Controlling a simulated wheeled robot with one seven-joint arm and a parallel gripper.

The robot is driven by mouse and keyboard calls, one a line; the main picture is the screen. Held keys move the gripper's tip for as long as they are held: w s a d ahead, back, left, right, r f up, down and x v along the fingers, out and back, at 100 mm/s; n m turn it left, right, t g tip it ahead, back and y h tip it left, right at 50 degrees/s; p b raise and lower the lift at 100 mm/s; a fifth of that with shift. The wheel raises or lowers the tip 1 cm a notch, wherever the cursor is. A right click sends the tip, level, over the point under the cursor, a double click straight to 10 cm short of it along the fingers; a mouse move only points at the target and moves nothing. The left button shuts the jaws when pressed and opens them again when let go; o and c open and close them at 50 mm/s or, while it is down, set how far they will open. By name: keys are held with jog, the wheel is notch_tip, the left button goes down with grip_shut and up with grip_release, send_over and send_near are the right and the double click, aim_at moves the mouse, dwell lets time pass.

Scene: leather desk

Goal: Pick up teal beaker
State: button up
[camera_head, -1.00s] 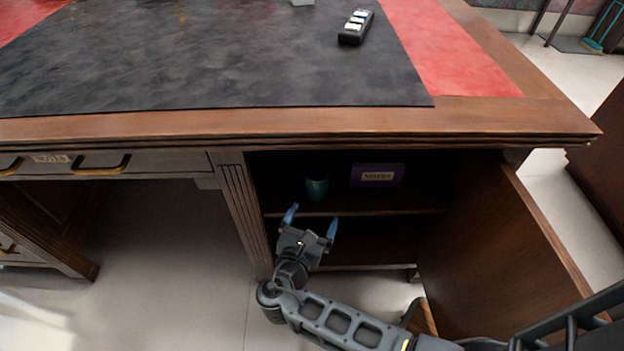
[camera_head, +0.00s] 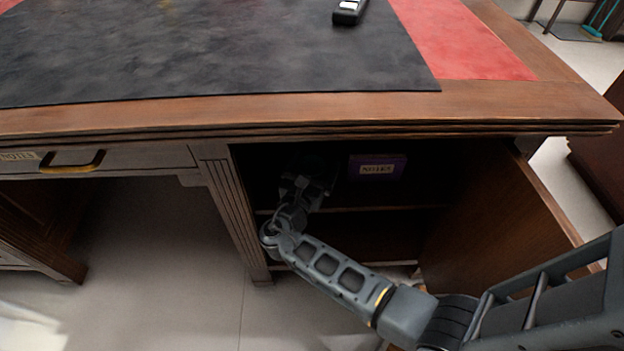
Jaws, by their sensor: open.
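The teal beaker (camera_head: 311,163) stands on the upper shelf inside the open desk cabinet. It is very dark in the shade and mostly hidden by my gripper. My gripper (camera_head: 312,178) is inside the cabinet at the beaker, its jaws open and pointing inward. I cannot tell whether the fingers are on both sides of the beaker or touch it.
A purple box labelled NOTES (camera_head: 377,167) stands on the same shelf, right of the gripper. The cabinet door (camera_head: 505,220) is swung open on the right. The desk top (camera_head: 300,115) overhangs the opening, and a fluted post (camera_head: 233,205) bounds it on the left.

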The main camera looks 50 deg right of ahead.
jog(key=shift+c, duration=0.3)
jog(key=c, duration=1)
jog(key=shift+c, duration=0.5)
jog(key=shift+r, duration=0.15)
